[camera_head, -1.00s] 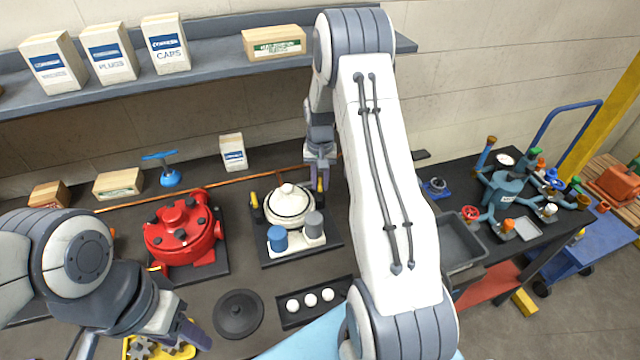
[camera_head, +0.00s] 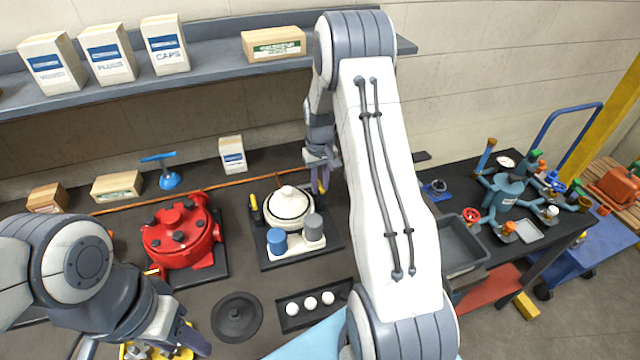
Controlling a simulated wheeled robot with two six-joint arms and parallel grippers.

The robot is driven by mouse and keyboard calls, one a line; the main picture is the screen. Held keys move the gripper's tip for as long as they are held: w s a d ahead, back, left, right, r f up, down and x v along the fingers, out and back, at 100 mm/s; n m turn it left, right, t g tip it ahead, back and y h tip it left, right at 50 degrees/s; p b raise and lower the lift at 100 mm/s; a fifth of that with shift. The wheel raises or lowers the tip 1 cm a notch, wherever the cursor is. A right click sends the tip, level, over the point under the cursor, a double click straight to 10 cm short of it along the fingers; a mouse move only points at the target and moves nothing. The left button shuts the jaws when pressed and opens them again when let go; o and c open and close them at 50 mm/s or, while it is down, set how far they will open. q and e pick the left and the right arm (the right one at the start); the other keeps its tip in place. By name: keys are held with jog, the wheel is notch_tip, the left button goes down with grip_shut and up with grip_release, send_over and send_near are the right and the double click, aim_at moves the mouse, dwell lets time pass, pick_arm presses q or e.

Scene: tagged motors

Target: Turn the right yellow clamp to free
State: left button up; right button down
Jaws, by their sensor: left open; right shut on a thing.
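A white round unit (camera_head: 288,203) with a domed lid sits on a dark base plate (camera_head: 330,243), with a blue cap (camera_head: 277,241) and a grey cap (camera_head: 313,228) in front. The left yellow clamp (camera_head: 254,206) stands upright at the unit's left edge. My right gripper (camera_head: 321,186) is shut on the right yellow clamp at the unit's right edge; the fingers hide nearly all of that clamp, so its angle cannot be told. My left gripper (camera_head: 190,338) is open and empty at the lower left, over the front of the bench.
A red pump housing (camera_head: 180,237) is left of the unit. A dark disc (camera_head: 237,318) and a black tray (camera_head: 290,322) with three white balls lie in front. Boxes stand on the shelf above. A grey bin (camera_head: 462,248) and teal valve assembly (camera_head: 507,190) are at right.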

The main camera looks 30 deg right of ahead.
aim_at(319, 185)
jog(key=shift+w+r, duration=0.1)
jog(key=c, duration=0.8)
grip_release()
jog(key=shift+o, duration=0.2)
jog(key=shift+r, duration=0.35)
notch_tip(319, 185, up, 10)
jog(key=b, duration=0.2)
jog(key=shift+f+b, duration=0.15)
jog(key=shift+b, duration=0.25)
jog(key=shift+a, duration=0.1)
